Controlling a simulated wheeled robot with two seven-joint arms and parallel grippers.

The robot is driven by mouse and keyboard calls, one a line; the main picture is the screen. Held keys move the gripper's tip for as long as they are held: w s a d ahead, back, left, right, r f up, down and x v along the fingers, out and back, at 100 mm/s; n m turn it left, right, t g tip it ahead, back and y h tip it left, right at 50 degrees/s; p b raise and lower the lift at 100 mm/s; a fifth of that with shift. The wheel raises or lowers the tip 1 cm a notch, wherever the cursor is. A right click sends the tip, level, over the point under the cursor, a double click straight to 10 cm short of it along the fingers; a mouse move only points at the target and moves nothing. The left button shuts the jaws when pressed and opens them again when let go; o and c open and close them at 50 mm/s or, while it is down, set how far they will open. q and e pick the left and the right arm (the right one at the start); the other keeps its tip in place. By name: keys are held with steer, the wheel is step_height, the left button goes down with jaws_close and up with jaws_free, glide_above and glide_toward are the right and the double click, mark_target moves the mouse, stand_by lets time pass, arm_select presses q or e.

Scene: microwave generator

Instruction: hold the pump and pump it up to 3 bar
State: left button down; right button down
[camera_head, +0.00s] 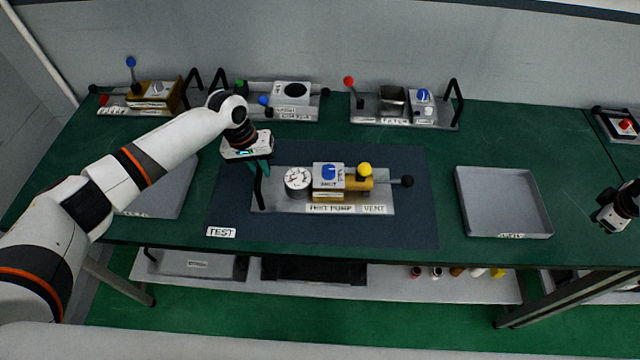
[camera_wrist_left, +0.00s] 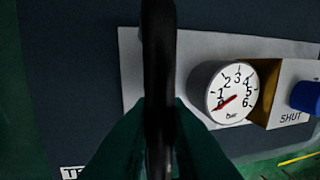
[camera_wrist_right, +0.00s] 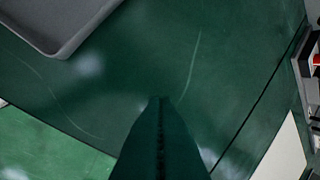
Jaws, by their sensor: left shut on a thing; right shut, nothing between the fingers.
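The test pump (camera_head: 385,202) is a grey plate on the dark mat, labelled "TEST PUMP" and "VENT". It carries a round white gauge (camera_head: 298,180), a blue knob (camera_head: 329,172), a yellow knob (camera_head: 365,169) and a brass cylinder with a black-knobbed rod (camera_head: 406,181). My left gripper (camera_head: 260,168) is shut on the black handle (camera_wrist_left: 158,60) at the plate's left end. In the left wrist view the gauge (camera_wrist_left: 228,92) has its red needle near 0, and "SHUT" shows by the blue knob (camera_wrist_left: 306,97). My right gripper (camera_wrist_right: 160,105) is shut and empty over the table at far right.
An empty grey tray (camera_head: 503,235) lies right of the mat (camera_head: 420,225); another (camera_head: 165,200) lies partly behind my left arm. Several fixtures with levers, including a red-knobbed one (camera_head: 349,82), stand along the back. Bare green table surrounds the right tray.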

steer(key=w+a+n+y, duration=0.2)
steer(key=w+a, duration=0.1)
steer(key=a, duration=0.7)
steer(key=w+a+n+y, duration=0.2)
steer(key=w+a+n, duration=0.15)
steer(key=a, duration=0.75)
steer(key=n+g+y, duration=0.1)
steer(key=n+y, duration=0.2)
steer(key=n, duration=0.1)
glide_toward(413, 182)
steer(key=w+d, duration=0.1)
steer(key=d, duration=0.2)
steer(key=x, duration=1)
steer(key=shift+d+f, duration=0.25)
steer(key=shift+f, duration=0.2)
steer(key=shift+s, duration=0.1)
steer(key=shift+a, duration=0.1)
steer(key=shift+a, duration=0.65)
steer(key=shift+a, duration=0.85)
